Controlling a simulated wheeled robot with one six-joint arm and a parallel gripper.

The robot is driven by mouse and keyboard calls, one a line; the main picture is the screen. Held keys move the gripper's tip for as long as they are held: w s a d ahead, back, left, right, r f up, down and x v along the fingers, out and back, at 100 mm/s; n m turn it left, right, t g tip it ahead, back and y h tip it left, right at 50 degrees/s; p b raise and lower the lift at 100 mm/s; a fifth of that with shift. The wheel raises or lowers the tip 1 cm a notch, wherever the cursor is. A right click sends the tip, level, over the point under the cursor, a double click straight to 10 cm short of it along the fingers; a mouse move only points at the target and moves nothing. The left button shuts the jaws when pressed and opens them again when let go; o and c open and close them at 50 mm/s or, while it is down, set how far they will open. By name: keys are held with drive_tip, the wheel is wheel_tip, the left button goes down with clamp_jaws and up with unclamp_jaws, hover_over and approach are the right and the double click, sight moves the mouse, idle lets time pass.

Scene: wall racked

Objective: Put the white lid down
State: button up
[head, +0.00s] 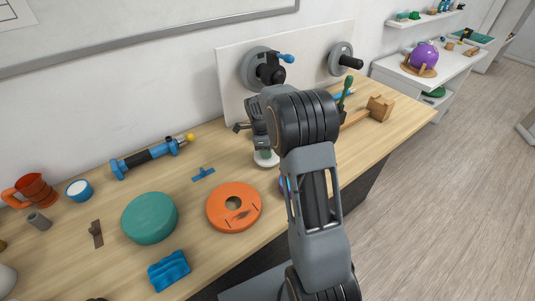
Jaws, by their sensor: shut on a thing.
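The white lid (267,160) shows as a small pale disc just below my gripper (262,147), near the middle of the wooden table. My gripper points down and is shut on the lid. My arm's dark wrist hides part of the gripper and the right side of the lid. I cannot tell whether the lid touches the table top or hangs a little above it.
On the table (190,220) are an orange disc (222,214), a teal round block (150,217), a blue sponge-like block (168,270), a blue-black tool (150,155) and a wooden mallet (378,108). A board with wheels (240,100) stands behind. Bare wood lies left of the lid.

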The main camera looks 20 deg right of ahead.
drive_tip(key=shift+f, duration=1.2)
drive_tip(key=shift+f, duration=0.1)
drive_tip(key=shift+f, duration=0.2)
drive_tip(key=o, duration=1)
drive_tip(key=shift+r, duration=0.15)
